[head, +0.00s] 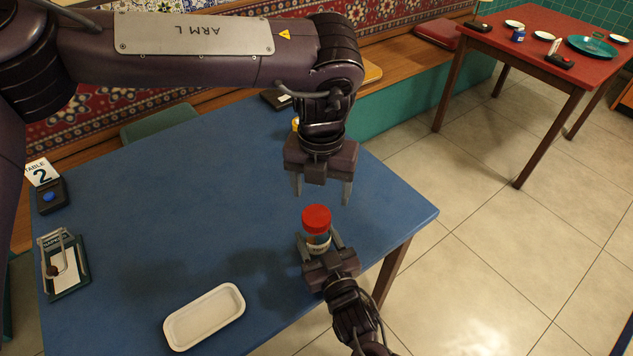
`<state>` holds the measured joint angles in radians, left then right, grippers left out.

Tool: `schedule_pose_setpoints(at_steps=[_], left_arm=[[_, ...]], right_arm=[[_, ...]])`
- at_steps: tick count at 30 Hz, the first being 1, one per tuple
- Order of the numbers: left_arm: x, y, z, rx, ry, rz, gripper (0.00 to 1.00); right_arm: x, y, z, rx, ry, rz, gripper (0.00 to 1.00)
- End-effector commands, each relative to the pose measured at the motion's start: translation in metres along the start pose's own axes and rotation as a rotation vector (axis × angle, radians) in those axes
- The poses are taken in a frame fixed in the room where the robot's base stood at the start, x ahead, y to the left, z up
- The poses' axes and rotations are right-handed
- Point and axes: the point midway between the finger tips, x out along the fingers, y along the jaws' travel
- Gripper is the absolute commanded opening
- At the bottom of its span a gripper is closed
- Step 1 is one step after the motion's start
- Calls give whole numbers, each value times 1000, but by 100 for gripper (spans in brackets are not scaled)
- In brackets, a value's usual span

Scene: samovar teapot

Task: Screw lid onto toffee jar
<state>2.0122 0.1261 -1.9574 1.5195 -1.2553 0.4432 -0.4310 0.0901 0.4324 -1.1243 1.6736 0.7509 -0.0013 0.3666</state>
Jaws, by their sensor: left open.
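The toffee jar (318,246) is a small jar with a pale, dark-banded body. A red lid (316,218) sits on its top; I cannot tell how tightly it is seated. My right gripper (320,237) comes in from the bottom, with its fingers closed on both sides of the jar's body. My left gripper (322,198) points down above and just behind the lid, open and empty, apart from it. I cannot tell whether the jar's base touches the blue table (200,230), because my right gripper hides it.
A white tray (204,317) lies at the table's front. A napkin holder (62,263) and a table-number stand (48,188) are on the left. A yellow item (295,124) is partly hidden behind my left gripper. The table's middle is clear. A red table (560,45) stands far right.

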Motion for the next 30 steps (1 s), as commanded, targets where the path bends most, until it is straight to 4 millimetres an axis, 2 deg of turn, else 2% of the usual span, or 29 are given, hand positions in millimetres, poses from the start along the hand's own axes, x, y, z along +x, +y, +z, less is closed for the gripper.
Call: schedule_pose_setpoints(at_steps=[6,12,18,30], left_arm=[[-4,4,-1,-484,8,3,69],[-8,7,-1,-774,10,8,69],[-9,8,-1,-871,11,11,69],[-3,8,-1,-872,12,12,69]], right_arm=[[0,0,0,0,1,0,0],[0,0,0,0,1,0,0],[0,0,0,0,1,0,0],[0,0,0,0,1,0,0]])
